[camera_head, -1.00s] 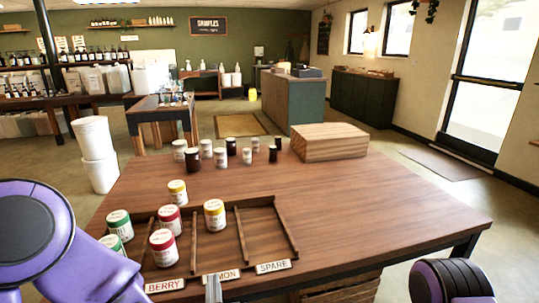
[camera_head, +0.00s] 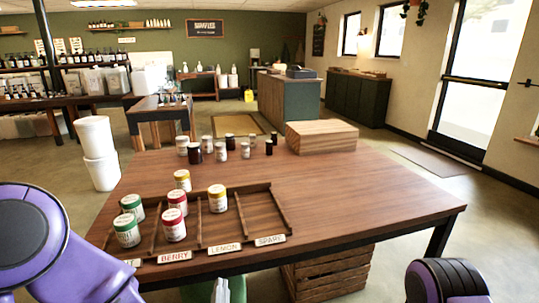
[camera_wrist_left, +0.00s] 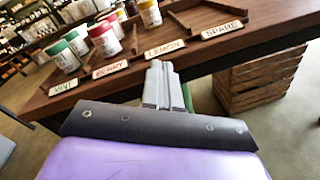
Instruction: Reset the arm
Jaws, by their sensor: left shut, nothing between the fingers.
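My left gripper (camera_head: 221,291) is shut and empty, low at the bottom edge of the head view, below the table's front edge. In the left wrist view its closed grey fingers (camera_wrist_left: 162,85) point toward the label strip, apart from the jars. A wooden sorting tray (camera_head: 256,214) on the table holds two green-lidded jars (camera_head: 127,231), two red-lidded jars (camera_head: 174,225) and a yellow-lidded jar (camera_head: 218,199) in the lemon lane. The spare lane is empty. Another yellow-lidded jar (camera_head: 183,180) stands at the tray's back edge; I cannot tell if it is inside. My right gripper is out of view.
Several white and dark jars (camera_head: 194,152) stand at the table's back, beside a wooden box (camera_head: 321,137). The table's (camera_head: 370,200) right half is clear. A slatted crate (camera_head: 327,272) is under the table. White buckets (camera_head: 98,150) are stacked left of it.

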